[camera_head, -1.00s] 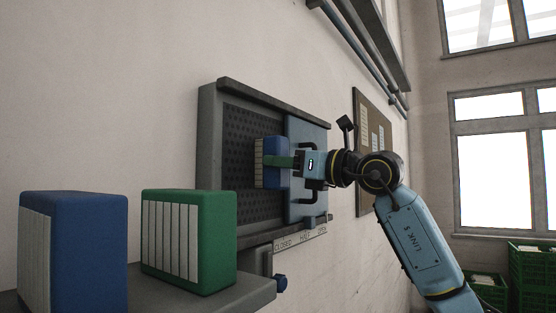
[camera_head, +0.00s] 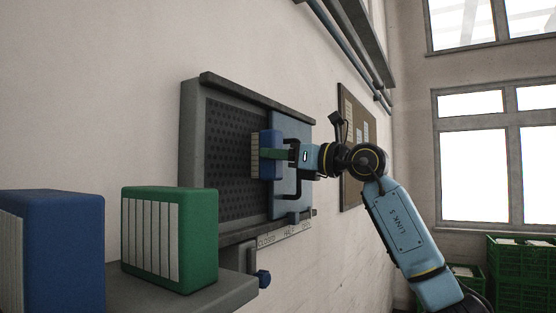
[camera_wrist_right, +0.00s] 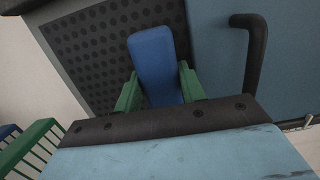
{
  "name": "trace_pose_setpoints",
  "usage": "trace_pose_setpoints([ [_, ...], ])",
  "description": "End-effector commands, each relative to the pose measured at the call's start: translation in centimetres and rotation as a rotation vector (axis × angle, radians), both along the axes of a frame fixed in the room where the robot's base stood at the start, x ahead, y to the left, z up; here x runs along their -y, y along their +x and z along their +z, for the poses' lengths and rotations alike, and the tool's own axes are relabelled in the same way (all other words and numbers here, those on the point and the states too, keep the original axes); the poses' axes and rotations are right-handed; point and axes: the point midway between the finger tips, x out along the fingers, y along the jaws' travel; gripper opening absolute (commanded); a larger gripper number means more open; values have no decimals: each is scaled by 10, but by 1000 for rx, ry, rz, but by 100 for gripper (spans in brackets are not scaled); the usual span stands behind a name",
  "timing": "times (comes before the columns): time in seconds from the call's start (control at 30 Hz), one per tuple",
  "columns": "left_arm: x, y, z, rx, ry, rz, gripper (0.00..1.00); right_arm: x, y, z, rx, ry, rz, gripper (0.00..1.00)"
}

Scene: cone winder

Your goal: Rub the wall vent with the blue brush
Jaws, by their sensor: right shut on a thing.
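The wall vent (camera_head: 227,160) is a grey frame with a dark perforated plate, which also shows in the right wrist view (camera_wrist_right: 95,50). A blue sliding panel (camera_head: 292,200) covers its right part. My right gripper (camera_head: 278,154) has green fingers shut on the blue brush (camera_head: 267,165), whose pale bristle side faces left in the head view. The brush's blue back shows between the fingers in the wrist view (camera_wrist_right: 158,65). The brush is in front of the vent near the panel's left edge; I cannot tell whether it touches the plate. My left gripper is out of view.
A green block (camera_head: 198,240) and a larger blue block (camera_head: 75,240), both with pale ribbed sides, stand on a grey shelf (camera_head: 225,290) at lower left. A dark handle (camera_wrist_right: 250,45) sticks out from the panel. A notice board (camera_head: 345,190) hangs right of the vent.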

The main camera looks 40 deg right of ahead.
Motion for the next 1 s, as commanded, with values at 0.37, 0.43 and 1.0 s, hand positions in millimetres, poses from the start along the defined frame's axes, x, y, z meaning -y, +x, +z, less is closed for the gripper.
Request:
trace_pose_setpoints([
  [0.37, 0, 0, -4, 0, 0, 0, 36, -19, -7, 5, 1, -4, 2, 22],
  [0.43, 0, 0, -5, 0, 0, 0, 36, -25, -9, 5, 0, -3, 3, 22],
  [1.0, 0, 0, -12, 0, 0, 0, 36, -57, -22, 5, -1, -3, 4, 22],
])
